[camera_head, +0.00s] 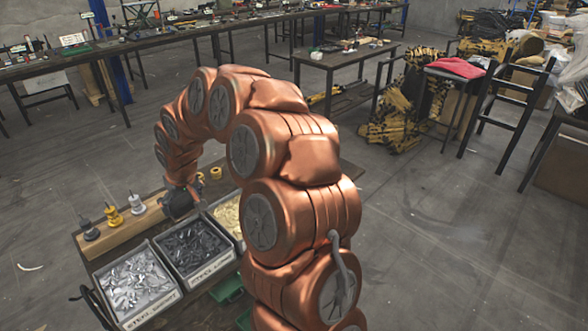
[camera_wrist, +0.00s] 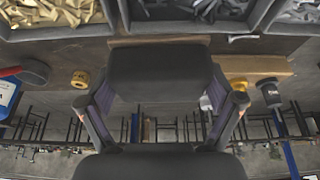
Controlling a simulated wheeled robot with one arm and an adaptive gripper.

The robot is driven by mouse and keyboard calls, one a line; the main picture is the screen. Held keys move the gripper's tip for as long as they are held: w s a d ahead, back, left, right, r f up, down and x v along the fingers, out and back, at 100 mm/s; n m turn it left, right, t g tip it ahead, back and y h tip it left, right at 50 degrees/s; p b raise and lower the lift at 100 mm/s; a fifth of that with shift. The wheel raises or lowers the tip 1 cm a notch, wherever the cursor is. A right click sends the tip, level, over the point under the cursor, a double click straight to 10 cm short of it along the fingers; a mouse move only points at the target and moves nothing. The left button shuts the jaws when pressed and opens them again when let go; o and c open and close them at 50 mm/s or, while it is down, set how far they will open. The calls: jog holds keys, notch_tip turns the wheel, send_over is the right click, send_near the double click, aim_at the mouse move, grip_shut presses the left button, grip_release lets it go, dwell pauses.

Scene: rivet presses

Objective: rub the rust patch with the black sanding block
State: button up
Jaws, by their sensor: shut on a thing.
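My gripper (camera_wrist: 160,88) shows in the wrist view with a finger on each side of a wide black block, the sanding block (camera_wrist: 158,70). The fingers are shut on it, and it hides much of what lies beyond. In the head view my gripper (camera_head: 179,203) is a small dark shape at the end of my arm, over the back of the bench near the wooden board (camera_head: 125,236). I cannot tell the block from the gripper there. I cannot make out a rust patch in either view, and whether the block touches anything is unclear.
Bins of silver (camera_head: 137,287), dark (camera_head: 194,247) and brass rivets (camera_head: 230,216) stand along the bench front. Grey, yellow (camera_head: 113,216) and pale knobbed tools stand on the board. Yellow rings (camera_head: 215,173) lie behind my gripper. Other tables stand farther back, with open floor between.

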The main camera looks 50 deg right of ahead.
jog(key=s+d+p, duration=0.1)
jog(key=s+d, duration=0.3)
jog(key=d, duration=0.6)
jog(key=s+d+p, duration=0.2)
jog(key=s+d, duration=0.2)
jog(key=d, duration=0.5)
jog(key=s+d+p, duration=0.1)
jog(key=s+d, duration=0.3)
jog(key=d, duration=0.6)
jog(key=shift+d+f, duration=0.1)
jog(key=shift+f, duration=2.8)
jog(key=shift+f+b, duration=0.65)
jog(key=shift+f, duration=0.35)
